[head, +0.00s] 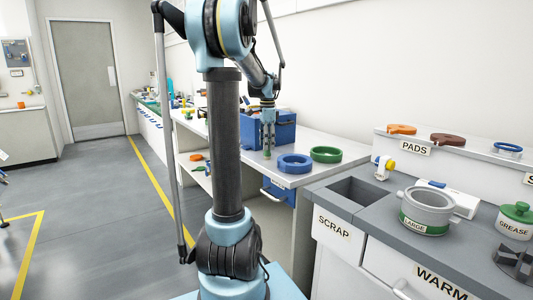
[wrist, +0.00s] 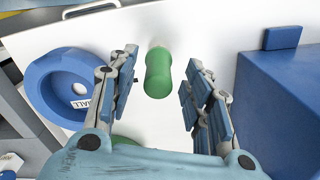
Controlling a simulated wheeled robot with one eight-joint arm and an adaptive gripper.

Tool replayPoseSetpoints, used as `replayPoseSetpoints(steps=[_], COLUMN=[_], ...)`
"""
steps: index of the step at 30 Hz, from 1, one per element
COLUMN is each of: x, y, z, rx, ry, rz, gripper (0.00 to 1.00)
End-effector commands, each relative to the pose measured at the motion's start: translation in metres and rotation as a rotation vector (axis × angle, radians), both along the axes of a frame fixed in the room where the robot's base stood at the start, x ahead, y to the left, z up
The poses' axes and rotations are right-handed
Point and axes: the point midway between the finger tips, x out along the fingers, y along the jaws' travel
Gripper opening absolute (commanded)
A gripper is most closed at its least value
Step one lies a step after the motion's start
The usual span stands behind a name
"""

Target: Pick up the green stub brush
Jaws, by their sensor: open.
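The green stub brush (wrist: 158,76) stands out in the wrist view as a short green cylinder with a pale end at the top, over the white bench top. My gripper (wrist: 160,84) is open, with one blue-padded finger on each side of the brush. Gaps show between the brush and both fingers in that view. In the head view, my gripper (head: 268,148) points down over the bench in front of the blue bin. A small bit of green shows at its fingertips. I cannot tell the exact height of the fingers.
The blue bin (head: 283,133) stands close to my gripper, on the right in the wrist view (wrist: 272,118). A blue ring (head: 295,165) and a green ring (head: 326,155) lie nearby on the bench. A grey counter (head: 385,211) with a scrap opening is at the right.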

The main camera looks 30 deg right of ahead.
Motion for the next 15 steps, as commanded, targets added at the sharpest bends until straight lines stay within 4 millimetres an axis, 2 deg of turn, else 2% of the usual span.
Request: replayPoseSetpoints(steps=[4, 13, 14, 15], x=[0.0, 0.0, 0.0, 0.0], y=[0.0, 0.0, 0.0, 0.0], z=[-0.015, -0.019, -0.019, -0.019], rx=[0.0, 0.0, 0.0, 0.0], ry=[0.0, 0.0, 0.0, 0.0], rz=[0.0, 0.0, 0.0, 0.0], gripper=[0.46, 0.46, 0.43, 0.34])
